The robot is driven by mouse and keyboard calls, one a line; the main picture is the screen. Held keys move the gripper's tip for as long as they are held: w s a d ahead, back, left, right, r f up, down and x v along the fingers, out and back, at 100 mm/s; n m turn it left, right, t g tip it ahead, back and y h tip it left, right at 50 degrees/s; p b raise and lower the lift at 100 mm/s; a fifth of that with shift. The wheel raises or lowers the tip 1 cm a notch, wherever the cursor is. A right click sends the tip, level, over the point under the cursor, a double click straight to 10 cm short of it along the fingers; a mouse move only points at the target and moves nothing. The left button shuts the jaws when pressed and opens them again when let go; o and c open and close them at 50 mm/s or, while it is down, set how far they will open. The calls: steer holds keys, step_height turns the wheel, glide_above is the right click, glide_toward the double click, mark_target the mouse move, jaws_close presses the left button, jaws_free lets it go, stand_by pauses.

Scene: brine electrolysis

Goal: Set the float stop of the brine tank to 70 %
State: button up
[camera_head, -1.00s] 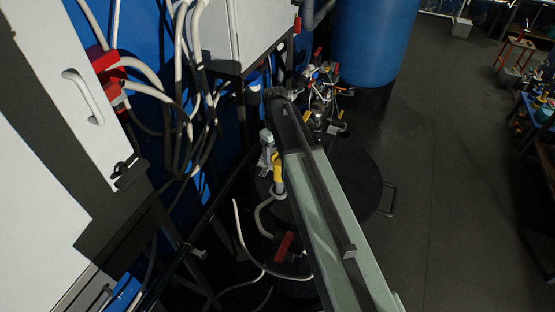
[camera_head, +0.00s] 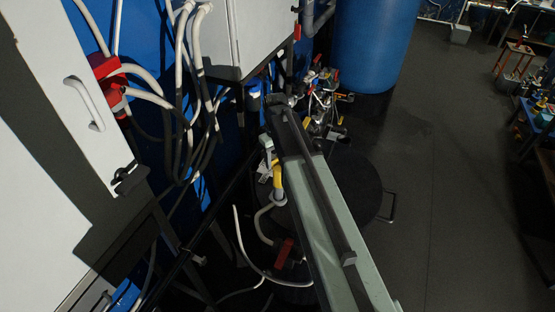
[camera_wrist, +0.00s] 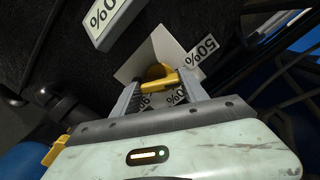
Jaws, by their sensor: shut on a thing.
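In the wrist view my gripper (camera_wrist: 160,88) is shut on a yellow float stop (camera_wrist: 157,72), with one grey finger on each side of it. A pale plate (camera_wrist: 150,50) lies just beyond the stop. A 50% label (camera_wrist: 203,50) is beside the right finger. Another percent label (camera_wrist: 178,96) sits between the fingers, its number partly hidden. A larger label ending in 0% (camera_wrist: 105,20) is at the upper left, its first digit cut off. The setting the stop stands at cannot be read. In the head view my arm hides the fingers and the stop.
A dark round tank or lid (camera_head: 352,185) lies right of my arm, with a handle (camera_head: 391,206). Hoses (camera_head: 190,90) and white cabinets (camera_head: 70,90) crowd the left. A tall blue tank (camera_head: 375,45) and valves (camera_head: 325,90) stand ahead. The floor at right (camera_head: 455,190) is open.

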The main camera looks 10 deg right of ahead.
mark_target(276, 159)
steer(key=m, duration=1.1)
steer(key=shift+m, duration=0.4)
stand_by(0.3)
steer(key=o, duration=1.4)
step_height(276, 159, up, 8)
steer(key=p, duration=0.8)
steer(key=shift+f, duration=0.1)
